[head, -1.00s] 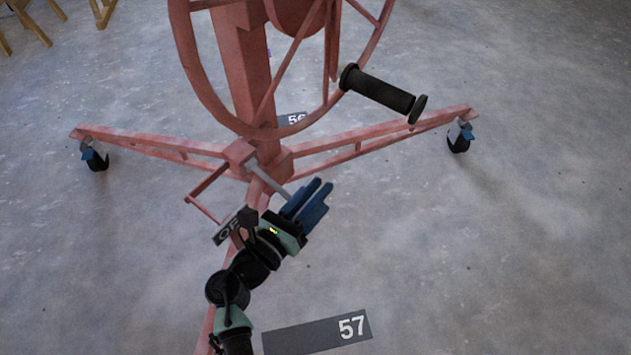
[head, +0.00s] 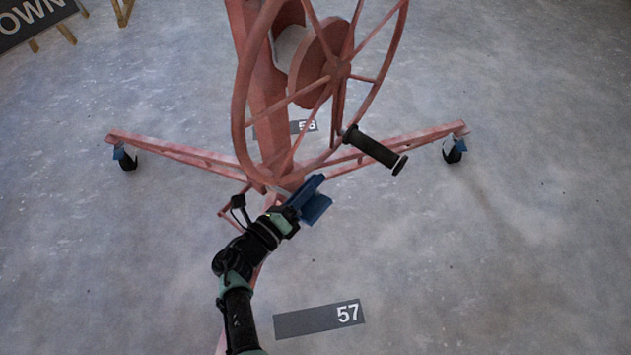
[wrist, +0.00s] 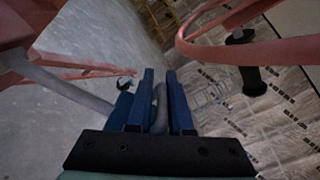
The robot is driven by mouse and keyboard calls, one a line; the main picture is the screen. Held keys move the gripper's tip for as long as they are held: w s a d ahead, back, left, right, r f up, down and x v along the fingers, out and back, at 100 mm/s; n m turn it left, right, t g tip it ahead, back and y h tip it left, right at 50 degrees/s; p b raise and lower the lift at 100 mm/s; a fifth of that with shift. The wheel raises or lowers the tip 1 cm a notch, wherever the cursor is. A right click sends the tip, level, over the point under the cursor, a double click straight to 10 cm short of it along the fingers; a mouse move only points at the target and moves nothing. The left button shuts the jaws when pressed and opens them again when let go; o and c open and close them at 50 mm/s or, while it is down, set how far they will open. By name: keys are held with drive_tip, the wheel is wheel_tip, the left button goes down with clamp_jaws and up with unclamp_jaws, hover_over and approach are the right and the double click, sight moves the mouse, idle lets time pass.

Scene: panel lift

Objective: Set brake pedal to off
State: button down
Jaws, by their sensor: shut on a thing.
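The brake pedal's grey rod (wrist: 75,92) runs in the wrist view from the pink frame at left towards my fingers. My gripper (head: 314,200) has blue fingers and is at the lift's foot, in front of the pink post. In the wrist view my gripper (wrist: 162,98) is shut on a grey, rounded part between the two fingers, which appears to be the pedal's end. In the head view the fingers hide most of the pedal.
The pink panel lift (head: 262,110) stands ahead, with a large spoked wheel (head: 240,100) and black crank handle (head: 375,148) above and right of my gripper. Its legs (head: 175,148) spread to casters (head: 455,150). Floor plate 57 (head: 320,318) lies in front; surrounding floor is clear.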

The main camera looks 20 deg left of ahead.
drive_tip(key=shift+w+r+p, duration=0.35)
drive_tip(key=shift+r+p, duration=0.05)
drive_tip(key=shift+r, duration=0.15)
drive_tip(key=c, duration=0.9)
unclamp_jaws()
drive_tip(key=shift+a+f+n, duration=0.1)
drive_tip(key=shift+a+n, duration=0.05)
drive_tip(key=shift+n, duration=0.15)
drive_tip(key=shift+s, duration=0.1)
drive_tip(key=p+v, duration=0.3)
drive_tip(key=v, duration=1)
drive_tip(key=shift+a, duration=0.15)
